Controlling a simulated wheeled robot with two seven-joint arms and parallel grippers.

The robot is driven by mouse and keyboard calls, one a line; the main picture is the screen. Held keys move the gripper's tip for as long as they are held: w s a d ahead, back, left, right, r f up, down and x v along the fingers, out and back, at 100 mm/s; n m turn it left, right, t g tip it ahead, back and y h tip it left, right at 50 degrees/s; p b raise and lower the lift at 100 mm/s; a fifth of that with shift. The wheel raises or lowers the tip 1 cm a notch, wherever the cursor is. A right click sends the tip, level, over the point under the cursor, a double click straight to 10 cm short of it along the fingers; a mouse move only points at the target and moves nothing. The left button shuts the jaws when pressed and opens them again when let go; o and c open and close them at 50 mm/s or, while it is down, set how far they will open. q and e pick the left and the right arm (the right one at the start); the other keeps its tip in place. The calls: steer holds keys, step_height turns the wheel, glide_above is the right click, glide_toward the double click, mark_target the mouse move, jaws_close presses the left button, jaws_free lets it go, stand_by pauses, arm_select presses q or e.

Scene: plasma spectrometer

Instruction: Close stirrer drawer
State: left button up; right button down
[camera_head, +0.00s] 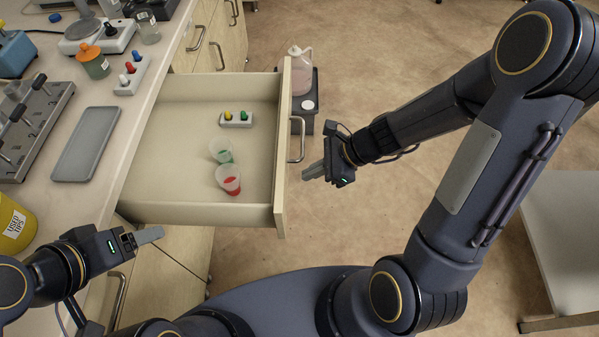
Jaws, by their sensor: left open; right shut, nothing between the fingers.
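The drawer (278,207) stands pulled out from the bench cabinet. Its metal handle (300,140) is on the outer front face. Inside lie a cup with red contents (229,180), a cup with green contents (220,151) and a small white rack (236,123) with yellow and green pieces. My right gripper (306,174) is shut and empty, just outside the drawer front, a little below the handle in the picture. I cannot tell whether it touches the front. My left gripper (160,233) is open and empty near the bench edge, by the drawer's near left corner.
The bench top (92,200) holds a grey tray (87,144), a yellow used-tips bin (14,225), an orange-lidded jar (93,62) and a rack of colored pieces (132,75). A jug (297,72) stands beyond the drawer front. The floor at center right is clear.

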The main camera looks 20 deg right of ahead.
steer(key=shift+w+a+r, duration=0.1)
steer(key=shift+w+a, duration=0.1)
steer(key=shift+a, duration=0.5)
steer(key=shift+w+a+r, duration=0.1)
steer(key=shift+w+a, duration=0.1)
steer(key=shift+a, duration=0.5)
